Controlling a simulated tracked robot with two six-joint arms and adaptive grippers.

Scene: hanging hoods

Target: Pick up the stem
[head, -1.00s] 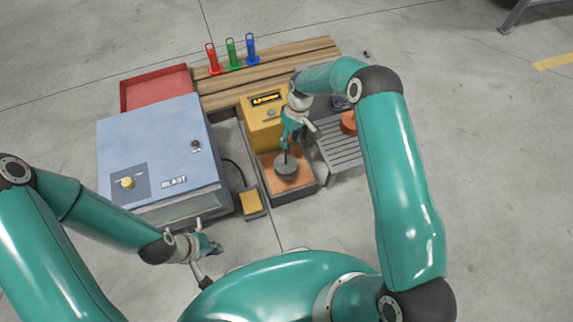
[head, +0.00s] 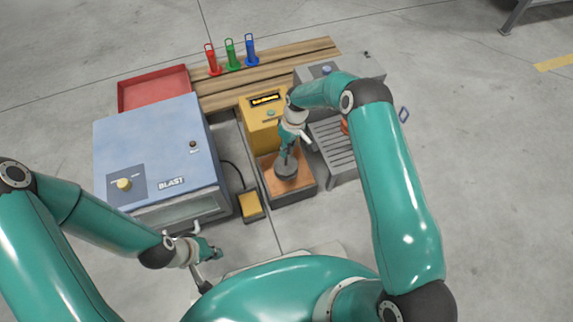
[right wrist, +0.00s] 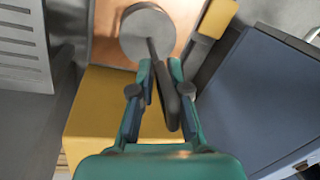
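The stem (right wrist: 168,96) is a dark, narrow upright piece on a round grey base (right wrist: 148,32). The base also shows in the head view (head: 286,172), on the orange-brown top of a low box below the yellow unit. My right gripper (right wrist: 164,66) is over it, with its fingers open on either side of the stem. A gap shows between the left-hand finger and the stem. In the head view the gripper and arm hide most of the stem. My left gripper (head: 216,253) is low, in front of the blue cabinet, away from the stem; its fingers are too small to read.
A blue blast cabinet (head: 155,150) stands at left and a yellow unit (head: 262,128) behind the stem. A grey slatted bench (head: 338,152) is at right. A small yellow pedal (head: 250,204) and red, green and blue holders (head: 231,53) are nearby.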

